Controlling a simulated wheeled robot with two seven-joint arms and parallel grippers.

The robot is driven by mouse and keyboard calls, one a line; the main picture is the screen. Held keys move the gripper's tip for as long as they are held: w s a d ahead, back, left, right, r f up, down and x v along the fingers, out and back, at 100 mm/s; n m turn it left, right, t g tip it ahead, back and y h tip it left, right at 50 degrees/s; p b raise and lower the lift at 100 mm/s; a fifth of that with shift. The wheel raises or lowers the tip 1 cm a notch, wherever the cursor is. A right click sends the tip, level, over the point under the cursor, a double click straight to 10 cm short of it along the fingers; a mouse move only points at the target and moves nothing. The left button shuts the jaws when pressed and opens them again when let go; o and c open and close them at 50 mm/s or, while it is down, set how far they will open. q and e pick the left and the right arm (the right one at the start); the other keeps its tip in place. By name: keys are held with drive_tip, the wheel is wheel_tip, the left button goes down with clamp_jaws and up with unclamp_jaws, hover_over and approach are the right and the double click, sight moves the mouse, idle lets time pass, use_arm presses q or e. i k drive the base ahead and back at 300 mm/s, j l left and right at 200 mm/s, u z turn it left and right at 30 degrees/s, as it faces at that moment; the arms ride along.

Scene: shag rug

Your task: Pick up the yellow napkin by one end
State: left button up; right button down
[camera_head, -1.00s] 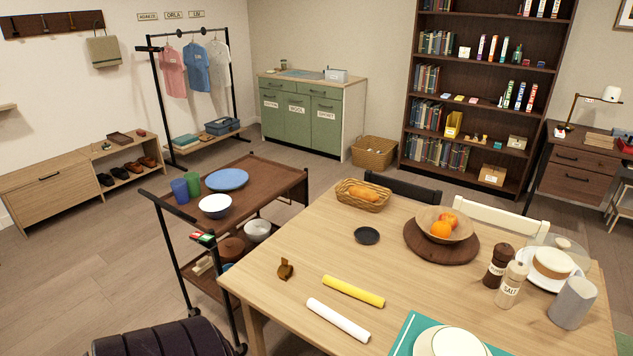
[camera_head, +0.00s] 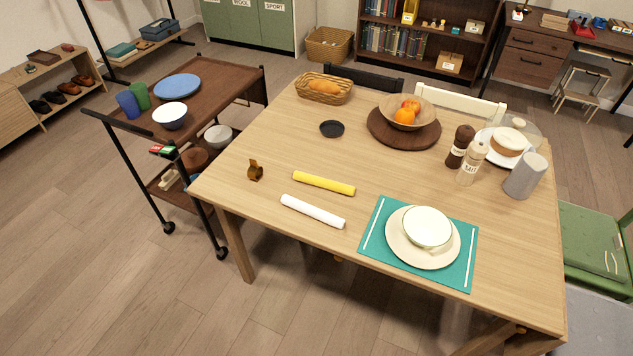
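The yellow napkin (camera_head: 323,183) is a rolled, narrow cylinder lying on the wooden table (camera_head: 270,140), left of the table's middle. A white rolled napkin (camera_head: 312,211) lies just in front of it, roughly parallel and apart from it. A small brown ring-like object (camera_head: 255,170) stands to the left of the yellow napkin, not touching it. Both ends of the yellow napkin are free and nothing covers it. Neither of my grippers shows in the head view.
A teal placemat (camera_head: 373,238) with a plate and bowl lies to the right. A small black dish (camera_head: 332,128), bread basket (camera_head: 324,88), fruit bowl on a round board (camera_head: 374,127), and shakers (camera_head: 467,163) stand farther back. A trolley (camera_head: 222,92) stands left. Table around the yellow napkin is clear.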

sight(342, 188)
drive_tip(key=i+j+z, duration=0.55)
drive_tip(key=j+z, duration=0.25)
drive_tip(key=j, duration=0.2)
drive_tip(key=i, duration=0.05)
